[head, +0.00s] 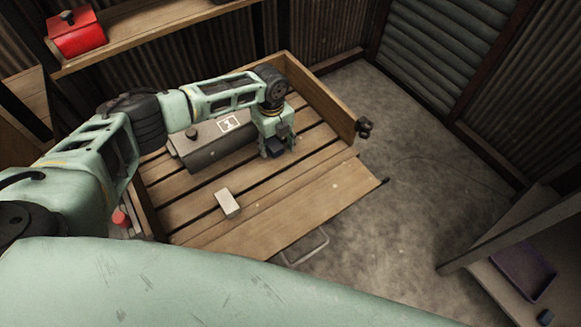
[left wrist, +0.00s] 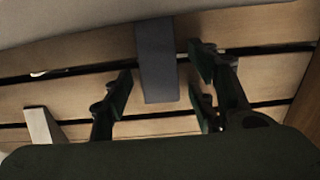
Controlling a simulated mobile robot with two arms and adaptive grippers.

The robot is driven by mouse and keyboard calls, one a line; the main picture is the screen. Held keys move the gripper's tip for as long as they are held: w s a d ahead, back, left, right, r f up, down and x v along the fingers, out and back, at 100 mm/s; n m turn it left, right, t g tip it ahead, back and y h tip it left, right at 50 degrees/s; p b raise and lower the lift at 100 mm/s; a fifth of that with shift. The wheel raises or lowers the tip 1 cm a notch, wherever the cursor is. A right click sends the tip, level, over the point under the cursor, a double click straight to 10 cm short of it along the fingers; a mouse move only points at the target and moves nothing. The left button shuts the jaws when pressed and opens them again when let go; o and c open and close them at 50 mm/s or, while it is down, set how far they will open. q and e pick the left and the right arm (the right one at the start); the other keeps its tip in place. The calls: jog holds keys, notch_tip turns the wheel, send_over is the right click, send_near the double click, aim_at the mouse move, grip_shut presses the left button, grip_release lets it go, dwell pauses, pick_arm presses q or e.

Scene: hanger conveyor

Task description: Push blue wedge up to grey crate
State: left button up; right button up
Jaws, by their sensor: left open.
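The grey crate (head: 205,150), a long box with a white label on top, lies on the slatted wooden bed. Its pale side fills the top of the left wrist view (left wrist: 70,22). My left gripper (head: 277,152) is at the crate's right end, low over the slats. In the left wrist view my left gripper (left wrist: 162,92) is open, its fingers on both sides of the dark blue wedge (left wrist: 157,65), with gaps. The wedge's far end meets the crate's edge in that view; I cannot tell whether they touch. My right gripper is out of view.
A pale block (head: 228,203) lies on the slats in front of the crate; it also shows in the left wrist view (left wrist: 42,126). The bed has a raised wooden side (head: 320,92) at the right. A red box (head: 76,33) stands on the shelf behind.

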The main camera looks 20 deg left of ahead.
pick_arm(q)
jog(key=shift+r, duration=4)
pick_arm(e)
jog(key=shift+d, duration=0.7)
